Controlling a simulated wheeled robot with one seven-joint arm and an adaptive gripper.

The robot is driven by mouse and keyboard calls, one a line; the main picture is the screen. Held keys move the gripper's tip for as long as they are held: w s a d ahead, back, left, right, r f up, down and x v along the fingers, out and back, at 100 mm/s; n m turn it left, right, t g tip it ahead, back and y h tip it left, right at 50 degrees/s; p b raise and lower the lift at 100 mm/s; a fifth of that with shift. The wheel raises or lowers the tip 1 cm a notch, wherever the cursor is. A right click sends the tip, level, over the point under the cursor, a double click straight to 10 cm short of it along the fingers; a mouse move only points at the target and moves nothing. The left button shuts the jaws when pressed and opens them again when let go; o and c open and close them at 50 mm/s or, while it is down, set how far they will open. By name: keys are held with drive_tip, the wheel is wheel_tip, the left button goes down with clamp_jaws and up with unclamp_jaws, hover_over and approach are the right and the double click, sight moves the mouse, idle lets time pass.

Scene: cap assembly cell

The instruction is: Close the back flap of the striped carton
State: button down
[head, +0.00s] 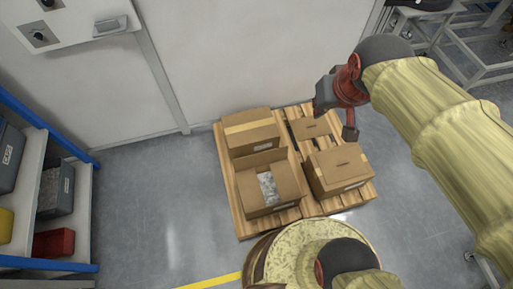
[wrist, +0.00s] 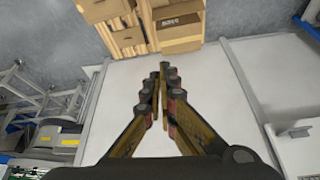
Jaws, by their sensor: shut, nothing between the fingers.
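An open carton (head: 252,205) stands at the front left of the pallet in the head view. Its back flap (head: 263,159) stands up, its side flaps are spread, and grey filling (head: 269,188) shows between them. No clear stripes can be made out on it. A brown carton (head: 250,140) with a paler band across its top stands behind it. My gripper (head: 336,112) is to the right of both cartons, above the pallet's back right, apart from them. In the wrist view my gripper (wrist: 163,72) is shut and empty, its fingertips close together.
The wooden pallet (head: 243,222) also bears a carton (head: 340,172) at front right and a lower one (head: 309,128) at back right. A white wall (head: 250,50) rises behind. A shelf with bins (head: 55,190) stands at left. The floor between is clear.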

drive_tip(key=w+a+f+g+p, duration=0.15)
drive_tip(key=w+f, duration=0.25)
drive_tip(key=w, duration=0.4)
drive_tip(key=w+a+f, duration=0.2)
drive_tip(key=w+f, duration=0.3)
drive_tip(key=w, duration=0.4)
drive_tip(key=w+a+f+n, duration=0.1)
drive_tip(key=w+a+f, duration=0.2)
drive_tip(key=w+f, duration=0.9)
drive_tip(key=n+g+b, duration=0.1)
drive_tip(key=g+b, duration=0.1)
hover_over(261, 159)
drive_tip(key=w, duration=0.4)
drive_tip(key=shift+f, duration=23)
drive_tip(key=shift+s+a, duration=0.1)
drive_tip(key=shift+s, duration=0.1)
drive_tip(key=shift+s, duration=0.1)
